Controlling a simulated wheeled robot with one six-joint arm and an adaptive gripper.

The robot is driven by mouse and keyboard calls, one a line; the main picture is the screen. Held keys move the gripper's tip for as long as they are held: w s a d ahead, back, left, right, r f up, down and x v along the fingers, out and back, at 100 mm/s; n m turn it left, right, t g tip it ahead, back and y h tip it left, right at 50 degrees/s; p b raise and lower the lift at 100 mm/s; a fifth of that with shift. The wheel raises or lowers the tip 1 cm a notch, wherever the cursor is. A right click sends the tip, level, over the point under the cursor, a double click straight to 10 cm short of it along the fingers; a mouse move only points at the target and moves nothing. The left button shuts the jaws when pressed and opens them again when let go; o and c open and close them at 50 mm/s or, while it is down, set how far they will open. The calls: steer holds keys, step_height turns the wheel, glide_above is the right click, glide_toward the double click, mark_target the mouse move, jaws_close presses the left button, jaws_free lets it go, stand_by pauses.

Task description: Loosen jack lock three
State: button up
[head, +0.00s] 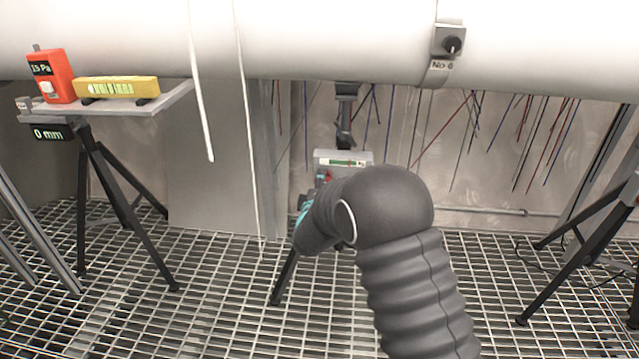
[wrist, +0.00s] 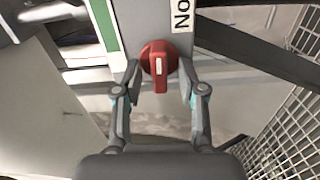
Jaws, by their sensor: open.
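A red rotary knob (wrist: 158,64) with a white mark sits on a grey jack body (wrist: 200,22) in the wrist view. Its handle points down in that picture, towards my gripper. My gripper (wrist: 160,80) is open, with one finger on each side of the knob; I cannot tell whether either touches it. A label beside the knob reads "No", and its number is cut off. In the head view the jack (head: 343,158) stands under the big white pipe, with a green level strip on top. My dark arm hides its lower part and most of my gripper.
A shelf on a tripod (head: 150,106) at left bears an orange gauge (head: 52,76) and a yellow level (head: 117,87). The white pipe (head: 320,40) crosses overhead, with a knob clamp (head: 447,45) labelled No 6. Another tripod (head: 590,235) stands at right. Grating covers the floor.

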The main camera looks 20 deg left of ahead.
steer(key=v, duration=1.2)
